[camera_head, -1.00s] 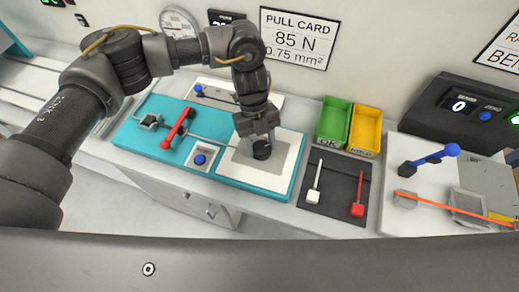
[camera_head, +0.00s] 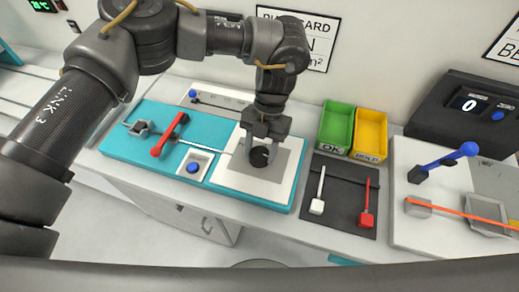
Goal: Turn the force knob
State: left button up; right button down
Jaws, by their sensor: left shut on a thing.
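A round black knob (camera_head: 260,158) stands on a grey square with a white border, at the right end of the teal fixture (camera_head: 222,186). My left gripper (camera_head: 263,148) comes down from above and is shut on this knob. The fingers hide part of the knob, and no marking on it can be read. My right gripper is not in view.
The teal fixture also carries a red lever (camera_head: 170,135) and a blue button (camera_head: 193,168). A green bin (camera_head: 336,126) and a yellow bin (camera_head: 370,134) stand behind a dark plate (camera_head: 340,205) with white and red levers. A blue lever (camera_head: 445,160) is farther right.

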pick_arm(q)
jog(key=shift+m, duration=0.4)
jog(key=shift+c, duration=0.2)
jog(key=o, duration=1)
jog(key=v, duration=1)
jog(key=shift+d+r+b, duration=0.25)
jog(key=shift+r+b, duration=0.15)
jog(key=shift+b, duration=0.05)
